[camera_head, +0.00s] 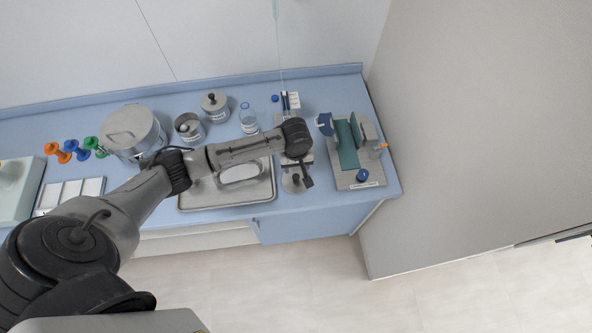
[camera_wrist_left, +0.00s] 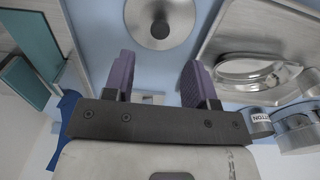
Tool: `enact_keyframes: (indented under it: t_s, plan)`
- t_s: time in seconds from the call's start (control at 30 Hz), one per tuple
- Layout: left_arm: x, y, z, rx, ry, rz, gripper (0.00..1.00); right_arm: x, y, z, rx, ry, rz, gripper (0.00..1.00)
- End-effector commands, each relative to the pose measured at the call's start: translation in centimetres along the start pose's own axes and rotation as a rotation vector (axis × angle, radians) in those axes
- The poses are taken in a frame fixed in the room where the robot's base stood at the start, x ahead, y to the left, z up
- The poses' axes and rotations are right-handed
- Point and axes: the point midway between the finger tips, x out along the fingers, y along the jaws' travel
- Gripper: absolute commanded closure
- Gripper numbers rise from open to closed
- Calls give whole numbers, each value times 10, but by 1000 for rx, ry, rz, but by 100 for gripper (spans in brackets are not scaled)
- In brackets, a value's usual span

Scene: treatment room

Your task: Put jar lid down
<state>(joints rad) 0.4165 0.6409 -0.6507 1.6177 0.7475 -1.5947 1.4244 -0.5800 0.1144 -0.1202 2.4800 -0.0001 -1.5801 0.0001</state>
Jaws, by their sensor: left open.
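The jar lid, a round steel disc with a dark knob, lies on the blue counter to the right of the steel tray (camera_head: 228,203). It shows best in the left wrist view (camera_wrist_left: 178,34), knob facing the camera. In the head view the lid (camera_head: 292,187) is partly hidden by my left gripper (camera_head: 300,172). In the wrist view my left gripper (camera_wrist_left: 158,80) is open, with nothing between its purple fingertips; the lid is apart from them. An open steel jar (camera_head: 189,132) stands behind the tray. My right gripper is not in view.
A lidded jar (camera_head: 215,106), a bottle (camera_head: 248,119) and a large steel drum (camera_head: 132,133) stand at the back. A grey stand with teal pads (camera_head: 347,150) is right of the lid. A tall grey panel (camera_head: 480,130) borders the counter's right end.

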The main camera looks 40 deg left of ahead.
Motion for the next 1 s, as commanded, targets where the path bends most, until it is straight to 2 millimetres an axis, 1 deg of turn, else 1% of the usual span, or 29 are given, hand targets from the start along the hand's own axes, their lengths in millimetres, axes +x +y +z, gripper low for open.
enact_keyframes:
  t_s: [0.03,0.1,0.3,0.47,0.57,0.67,0.77,0.8,0.9,0.97,1.0]
  plan:
    - [-9,0,0,2,1,1,48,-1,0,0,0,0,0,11]
    - [-18,0,0,1,1,1,48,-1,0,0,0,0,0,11]
    - [-34,0,0,1,0,0,48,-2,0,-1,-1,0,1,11]
    - [-38,0,0,1,0,-1,48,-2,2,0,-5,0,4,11]
    - [-36,0,6,24,-3,4,48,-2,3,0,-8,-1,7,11]
    - [-26,0,30,118,-10,29,48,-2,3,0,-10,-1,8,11]
    - [-13,-4,72,285,-13,81,48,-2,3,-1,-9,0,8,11]
    - [-9,-7,91,363,-10,109,48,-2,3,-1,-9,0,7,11]
    - [-4,-20,136,548,21,181,48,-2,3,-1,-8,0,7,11]
    - [-5,-31,158,643,49,214,48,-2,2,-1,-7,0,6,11]
    - [-7,-40,170,698,71,230,48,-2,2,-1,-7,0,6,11]
